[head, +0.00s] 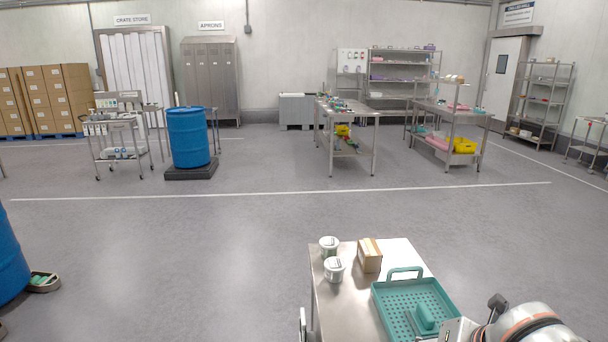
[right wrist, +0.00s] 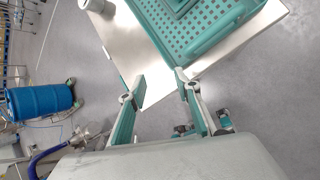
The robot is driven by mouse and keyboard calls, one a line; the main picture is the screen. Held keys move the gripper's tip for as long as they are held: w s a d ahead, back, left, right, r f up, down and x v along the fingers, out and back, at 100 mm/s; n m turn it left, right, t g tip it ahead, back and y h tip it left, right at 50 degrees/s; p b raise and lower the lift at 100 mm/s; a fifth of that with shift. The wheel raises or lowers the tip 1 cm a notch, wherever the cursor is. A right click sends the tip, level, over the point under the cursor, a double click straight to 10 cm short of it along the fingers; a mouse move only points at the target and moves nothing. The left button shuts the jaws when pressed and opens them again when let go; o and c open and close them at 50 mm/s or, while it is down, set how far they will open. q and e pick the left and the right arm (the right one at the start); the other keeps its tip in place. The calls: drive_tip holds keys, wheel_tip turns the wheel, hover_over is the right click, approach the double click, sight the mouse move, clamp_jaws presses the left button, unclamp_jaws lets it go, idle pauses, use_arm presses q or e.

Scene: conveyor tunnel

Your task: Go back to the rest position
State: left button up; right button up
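My right arm comes in at the lower right of the head view; its hand is mostly cut off by the bottom edge. In the right wrist view my right gripper (right wrist: 160,86) has its two fingers spread, with nothing between them. The fingers show near the edge of a steel table (head: 342,300) and a teal perforated tray (head: 380,302); the tray also shows in the right wrist view (right wrist: 202,50). I cannot tell the exact gap between fingers and table. My left gripper does not show in either view.
On the table stand two white tubs (head: 329,246) (head: 334,271) and a cardboard box (head: 370,256). A teal item (head: 425,316) lies in the tray. A blue drum (head: 8,258) stands at left; another drum (head: 188,138) stands farther back. Open floor lies between.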

wheel_tip(320, 180, down, 4)
drive_tip(key=a+m+t, duration=0.2)
drive_tip(key=m, duration=0.5)
drive_tip(key=s+d+f+m+g+h, duration=0.1)
drive_tip(key=s+d+f+m+h, duration=0.75)
drive_tip(key=s+d+m, duration=0.7)
drive_tip(key=w+a+f+m+t+y, duration=0.2)
drive_tip(key=a+f+m+y, duration=0.2)
drive_tip(key=a+f+y, duration=0.4)
drive_tip(key=a+f, duration=0.6)
drive_tip(key=f, duration=0.3)
drive_tip(key=shift+a+t, duration=0.4)
drive_tip(key=shift+r+m, duration=0.1)
drive_tip(key=shift+m, duration=0.15)
drive_tip(key=shift+c, duration=0.8)
